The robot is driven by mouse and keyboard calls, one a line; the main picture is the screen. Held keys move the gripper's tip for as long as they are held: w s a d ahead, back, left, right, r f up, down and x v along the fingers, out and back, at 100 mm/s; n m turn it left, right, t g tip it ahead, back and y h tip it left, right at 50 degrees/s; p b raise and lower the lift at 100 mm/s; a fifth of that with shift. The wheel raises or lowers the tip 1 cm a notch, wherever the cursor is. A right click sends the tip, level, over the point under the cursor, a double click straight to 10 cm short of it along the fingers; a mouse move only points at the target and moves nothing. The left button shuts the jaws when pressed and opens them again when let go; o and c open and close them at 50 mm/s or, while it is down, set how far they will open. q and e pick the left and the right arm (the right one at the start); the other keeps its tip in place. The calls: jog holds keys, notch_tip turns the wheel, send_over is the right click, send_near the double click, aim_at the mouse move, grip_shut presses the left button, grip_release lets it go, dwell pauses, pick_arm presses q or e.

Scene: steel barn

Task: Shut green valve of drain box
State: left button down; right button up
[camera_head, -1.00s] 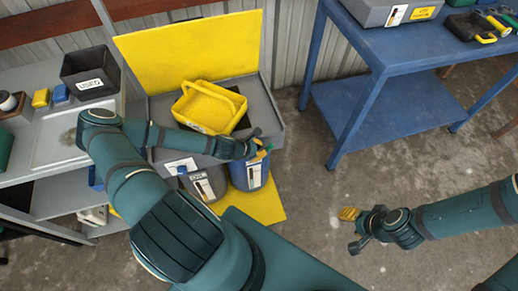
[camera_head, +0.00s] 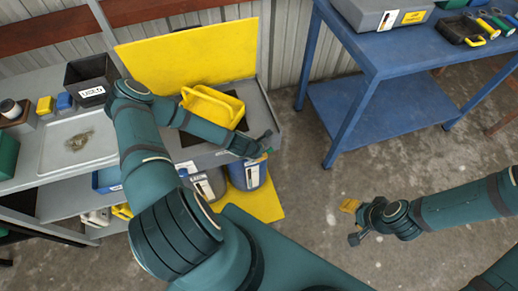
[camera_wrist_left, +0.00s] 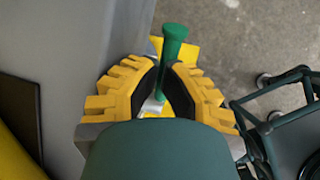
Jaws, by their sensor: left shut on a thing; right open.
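The drain box (camera_head: 275,112) is a grey box with a raised yellow lid panel at its back, in the head view. The green valve (camera_wrist_left: 172,42) shows in the left wrist view as a green handle between my left gripper's yellow fingers. My left gripper (camera_head: 265,157) is at the box's front right corner; in the left wrist view it (camera_wrist_left: 160,90) is shut on the handle. The valve is not clear in the head view, where my gripper and wrist cover that spot. My right gripper (camera_head: 351,219) is open and empty, over the floor at the right.
A yellow container (camera_head: 205,106) rests on the drain box. Blue (camera_head: 249,176) and grey (camera_head: 209,185) canisters stand below its front on a yellow base. A grey shelf (camera_head: 50,155) stands at left, a blue table (camera_head: 405,48) at right. Open concrete floor lies between.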

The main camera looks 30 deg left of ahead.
pick_arm(q)
jog(key=shift+w+d+g+y+p, duration=0.35)
jog(key=shift+g+y+p, duration=0.15)
jog(key=shift+g+p, duration=0.1)
jog(key=shift+w+d+f+g+y, duration=0.1)
jog(key=shift+w+f+g+y, duration=0.1)
jog(key=shift+f+g+y, duration=0.25)
jog(key=shift+f, duration=0.2)
jog(key=shift+w+d+f, duration=0.15)
jog(key=shift+d+f, duration=0.05)
jog(key=shift+f, duration=0.35)
pick_arm(e)
jog(key=shift+w+r, duration=0.25)
jog(key=shift+r, duration=0.5)
